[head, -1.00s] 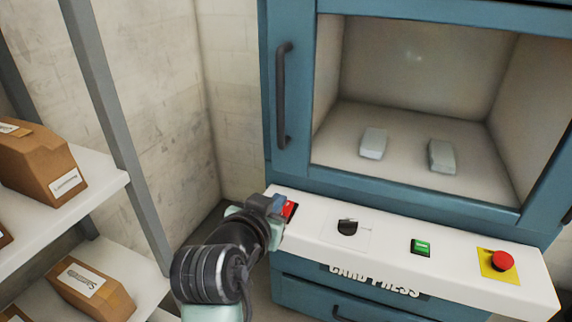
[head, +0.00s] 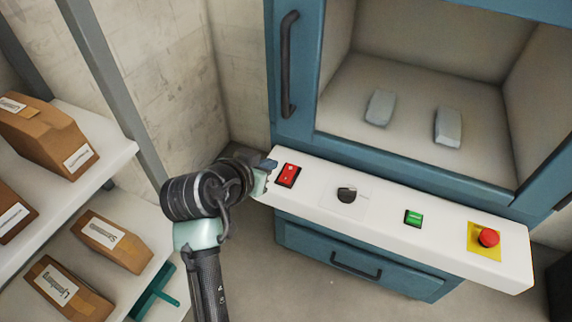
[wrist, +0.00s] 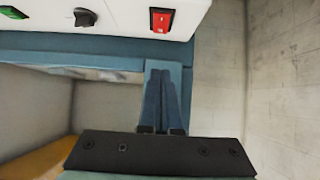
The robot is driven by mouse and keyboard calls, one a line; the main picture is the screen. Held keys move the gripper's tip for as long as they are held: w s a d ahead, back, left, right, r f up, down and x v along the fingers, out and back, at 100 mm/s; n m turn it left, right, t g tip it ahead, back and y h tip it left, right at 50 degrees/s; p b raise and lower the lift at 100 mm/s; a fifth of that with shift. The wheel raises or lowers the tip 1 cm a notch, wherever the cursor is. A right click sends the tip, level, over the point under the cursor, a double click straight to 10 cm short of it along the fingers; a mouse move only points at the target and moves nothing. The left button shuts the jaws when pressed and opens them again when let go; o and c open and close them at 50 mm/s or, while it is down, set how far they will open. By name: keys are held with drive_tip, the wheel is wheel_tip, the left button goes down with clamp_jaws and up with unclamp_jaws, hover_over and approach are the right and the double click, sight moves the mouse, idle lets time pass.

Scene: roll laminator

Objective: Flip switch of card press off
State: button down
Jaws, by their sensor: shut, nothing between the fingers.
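The card press (head: 297,90) is a blue cabinet with a white control panel (head: 385,215) along its front. A red rocker switch (head: 289,175) sits at the panel's left end; it also shows in the wrist view (wrist: 161,20), upper middle. I cannot tell which way the rocker is tipped. My gripper (head: 268,164) is at the panel's left end, just left of the switch and apart from it. In the wrist view its two blue fingers (wrist: 160,78) are together and empty, with their tips below the red switch in the picture.
The panel also carries a black knob (head: 347,194), a green button (head: 413,218) and a red emergency button (head: 488,238) on a yellow plate. Two grey blocks lie in the press chamber. Shelves with brown boxes (head: 50,140) stand on the left, close to my arm.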

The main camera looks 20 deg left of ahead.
drive_tip(key=b, duration=0.3)
hover_over(290, 167)
drive_tip(key=s, duration=0.3)
wheel_tip(290, 167, down, 6)
drive_tip(key=shift+s+r, duration=0.1)
drive_tip(key=f, duration=0.2)
drive_tip(key=shift+w+f, duration=0.2)
drive_tip(key=shift+f, duration=0.1)
drive_tip(key=shift+w+f+b, duration=0.15)
drive_tip(key=shift+f+b, duration=0.15)
drive_tip(key=shift+f, duration=0.4)
drive_tip(key=shift+r+p, duration=0.1)
drive_tip(key=shift+p, duration=0.3)
drive_tip(key=shift+w+r+g+p, duration=0.15)
drive_tip(key=shift+g+p, duration=0.25)
drive_tip(key=shift+p, duration=0.25)
drive_tip(key=shift+f, duration=0.55)
drive_tip(key=shift+w+r+b, duration=0.1)
drive_tip(key=shift+w+b, duration=0.1)
drive_tip(key=shift+b, duration=0.15)
